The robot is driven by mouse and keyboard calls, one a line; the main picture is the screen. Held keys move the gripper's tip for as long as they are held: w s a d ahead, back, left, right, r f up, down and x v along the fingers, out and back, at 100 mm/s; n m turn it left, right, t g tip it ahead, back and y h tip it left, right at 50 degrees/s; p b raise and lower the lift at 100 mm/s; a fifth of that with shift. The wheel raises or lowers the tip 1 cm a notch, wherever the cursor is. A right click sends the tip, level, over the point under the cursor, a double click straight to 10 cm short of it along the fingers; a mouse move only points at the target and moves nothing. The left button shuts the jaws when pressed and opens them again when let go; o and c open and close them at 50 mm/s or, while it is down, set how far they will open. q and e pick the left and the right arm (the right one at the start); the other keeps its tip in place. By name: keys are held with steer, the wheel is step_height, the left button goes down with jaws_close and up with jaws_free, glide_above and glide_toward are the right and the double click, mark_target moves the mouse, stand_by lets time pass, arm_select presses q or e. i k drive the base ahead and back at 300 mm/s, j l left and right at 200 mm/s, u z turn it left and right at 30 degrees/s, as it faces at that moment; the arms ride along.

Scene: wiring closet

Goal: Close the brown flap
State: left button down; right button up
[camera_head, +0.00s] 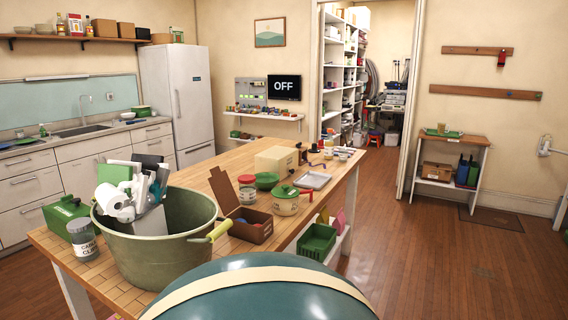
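A small brown box (250,230) stands on the wooden table. Its brown flap (223,189) stands up, tilted open, on the box's left side. The box's inside is partly visible, with small dark, blue and red items in it. Neither of my grippers shows in the camera_head view.
A large green bucket (150,262) with white, grey and green items stands left of the box, its yellow handle near it. A red-lidded jar (247,190), a green-lidded pot (286,205) and a green bowl (266,181) stand close behind and right.

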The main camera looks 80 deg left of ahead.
mark_target(222, 187)
steer(key=k+j, duration=1.5)
